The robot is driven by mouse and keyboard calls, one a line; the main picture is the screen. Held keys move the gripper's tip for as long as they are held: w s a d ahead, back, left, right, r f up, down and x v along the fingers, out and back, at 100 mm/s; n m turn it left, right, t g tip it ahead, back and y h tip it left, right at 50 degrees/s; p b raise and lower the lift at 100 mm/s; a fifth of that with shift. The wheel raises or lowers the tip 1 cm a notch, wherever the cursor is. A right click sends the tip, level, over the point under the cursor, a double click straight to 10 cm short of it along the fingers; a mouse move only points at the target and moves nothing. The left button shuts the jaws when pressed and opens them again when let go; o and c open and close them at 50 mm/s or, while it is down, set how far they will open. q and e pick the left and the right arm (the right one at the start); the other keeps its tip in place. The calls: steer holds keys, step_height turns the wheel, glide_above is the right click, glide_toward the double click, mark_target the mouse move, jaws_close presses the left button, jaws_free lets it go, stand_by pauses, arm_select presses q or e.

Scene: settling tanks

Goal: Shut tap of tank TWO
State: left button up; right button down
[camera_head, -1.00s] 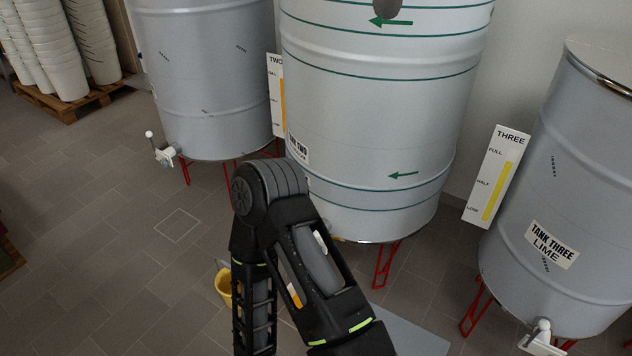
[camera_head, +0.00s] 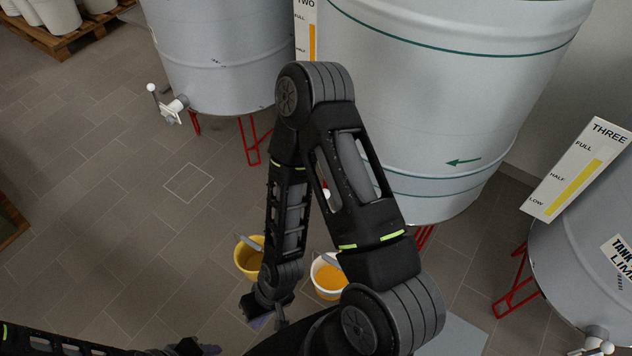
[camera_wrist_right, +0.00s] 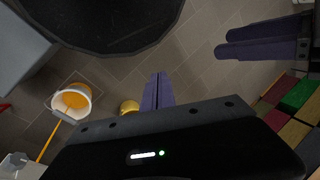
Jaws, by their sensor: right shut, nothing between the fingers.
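Tank TWO (camera_head: 440,110) is the large grey drum in the middle of the head view, with a green arrow and green lines. Its gauge (camera_head: 305,25) stands at its left edge. My right arm covers its lower front, and I cannot make out its tap; a small white bit shows through a gap in the arm.
A yellow bucket (camera_head: 246,262) and a white bucket (camera_head: 328,284) with orange content stand on the floor beside my right arm. Another drum with a tap (camera_head: 172,106) is at left. Tank THREE (camera_head: 585,255) is at right.

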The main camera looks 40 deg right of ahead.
steer(key=w+d+f+n+t+h+b, duration=0.15)
steer(key=w+d+n+b, duration=0.45)
steer(key=w+d, duration=1.2)
steer(key=w+d+r+b, duration=0.2)
steer(key=d+r, duration=0.3)
steer(key=d, duration=0.3)
steer(key=w+d+r+n+h+b, duration=0.1)
steer(key=d+r+b, duration=0.3)
steer(key=d, duration=0.5)
steer(key=shift+w+r, duration=0.7)
steer(key=shift+r, duration=0.2)
steer(key=shift+f, duration=0.1)
